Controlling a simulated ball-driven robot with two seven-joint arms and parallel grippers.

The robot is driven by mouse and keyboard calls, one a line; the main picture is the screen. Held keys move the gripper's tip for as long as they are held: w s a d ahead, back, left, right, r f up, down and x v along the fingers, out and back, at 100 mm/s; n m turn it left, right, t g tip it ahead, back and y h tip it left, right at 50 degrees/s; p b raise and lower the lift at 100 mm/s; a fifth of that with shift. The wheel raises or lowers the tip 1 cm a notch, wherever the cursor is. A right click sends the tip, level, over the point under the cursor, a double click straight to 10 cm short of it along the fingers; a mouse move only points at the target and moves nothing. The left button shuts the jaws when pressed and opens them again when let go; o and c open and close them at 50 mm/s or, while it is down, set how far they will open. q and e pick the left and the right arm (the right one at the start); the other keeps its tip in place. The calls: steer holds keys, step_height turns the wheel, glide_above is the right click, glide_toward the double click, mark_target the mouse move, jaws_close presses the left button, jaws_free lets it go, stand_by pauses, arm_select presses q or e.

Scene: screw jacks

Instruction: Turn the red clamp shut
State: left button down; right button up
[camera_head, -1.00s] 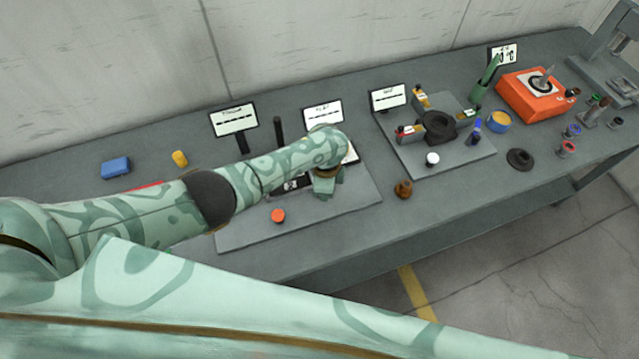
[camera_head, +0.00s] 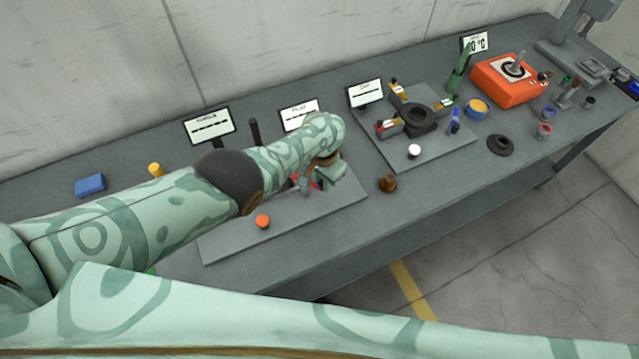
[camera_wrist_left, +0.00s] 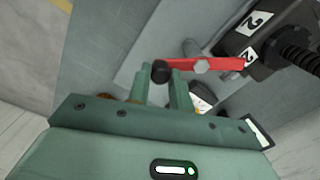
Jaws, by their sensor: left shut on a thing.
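The red clamp (camera_wrist_left: 205,64) is a red bar with a grey bolt on it and a dark round knob (camera_wrist_left: 160,70) at its left end in the left wrist view. Only a small red part of the clamp (camera_head: 297,178) shows in the head view, partly hidden by my arm. My left gripper (camera_wrist_left: 162,78) is shut on the clamp at the knob end, with one finger on each side of the knob. In the head view my left gripper (camera_head: 322,178) is over the grey plate, mostly hidden by its own wrist. My right gripper is not in view.
The grey base plate (camera_head: 235,245) carries an orange-red button (camera_head: 263,221). A black block marked 2 (camera_wrist_left: 255,38) stands beside the clamp. A brown knob (camera_head: 388,183) lies right of the plate. A second plate (camera_head: 437,153) with a dark ring fixture is farther right.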

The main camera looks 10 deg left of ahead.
arm_select(q)
steer(key=shift+w+d+n+b, duration=0.1)
steer(key=shift+w+n+b, duration=0.2)
steer(key=shift+n, duration=0.4)
steer(key=c, duration=1.3)
jaws_free()
steer(key=shift+w, duration=0.1)
steer(key=shift+o, duration=0.2)
step_height(320, 180, up, 16)
steer(key=p, duration=1.1)
steer(key=shift+p, duration=0.35)
steer(key=shift+r, duration=0.1)
